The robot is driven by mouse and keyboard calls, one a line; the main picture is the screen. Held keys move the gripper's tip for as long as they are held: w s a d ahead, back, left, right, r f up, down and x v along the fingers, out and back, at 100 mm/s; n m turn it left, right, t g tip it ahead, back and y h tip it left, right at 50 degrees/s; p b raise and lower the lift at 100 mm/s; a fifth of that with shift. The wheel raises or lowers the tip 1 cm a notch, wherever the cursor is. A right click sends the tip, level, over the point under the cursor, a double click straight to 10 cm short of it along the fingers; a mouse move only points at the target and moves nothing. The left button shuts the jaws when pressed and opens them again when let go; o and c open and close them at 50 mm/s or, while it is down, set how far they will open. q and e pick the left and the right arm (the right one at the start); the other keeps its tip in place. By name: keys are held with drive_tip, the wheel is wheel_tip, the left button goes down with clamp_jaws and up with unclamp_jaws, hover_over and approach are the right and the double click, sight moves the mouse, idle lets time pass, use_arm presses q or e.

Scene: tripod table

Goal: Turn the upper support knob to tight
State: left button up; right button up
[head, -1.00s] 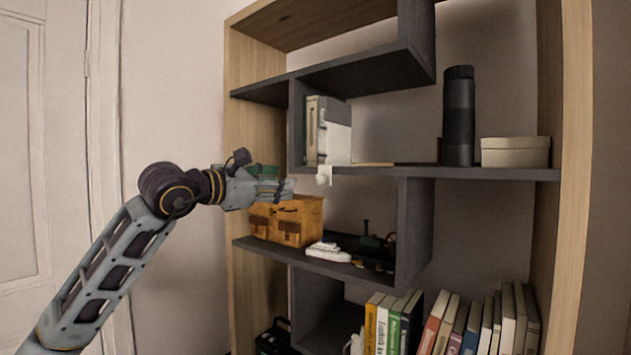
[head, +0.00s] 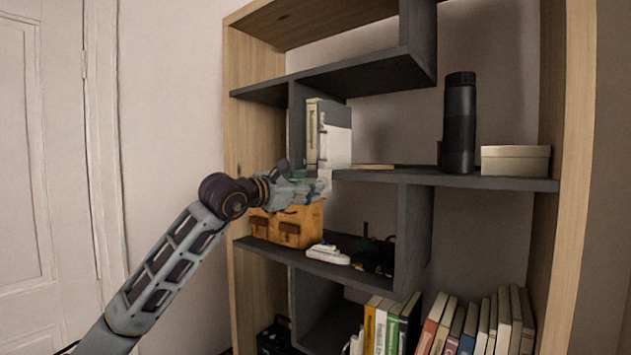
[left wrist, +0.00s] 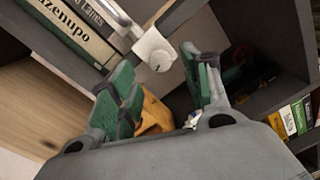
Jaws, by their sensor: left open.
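A small white knob (head: 325,174) sits on a white bracket at the left end of the middle shelf's edge. Contact cannot be told. My right gripper is not in view.
The grey shelf (head: 440,178) carries books (head: 328,135), a black cylinder (head: 459,122) and a light box (head: 515,160). Below the gripper stand an orange-brown box (head: 290,226) and a white toy boat (head: 328,254). A dark upright panel (head: 414,235) is to the right.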

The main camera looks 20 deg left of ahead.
use_arm(q)
drive_tip(key=shift+p+x, duration=0.6)
drive_tip(key=shift+x, duration=1.45)
drive_tip(key=shift+c, duration=0.5)
drive_tip(key=c, duration=1)
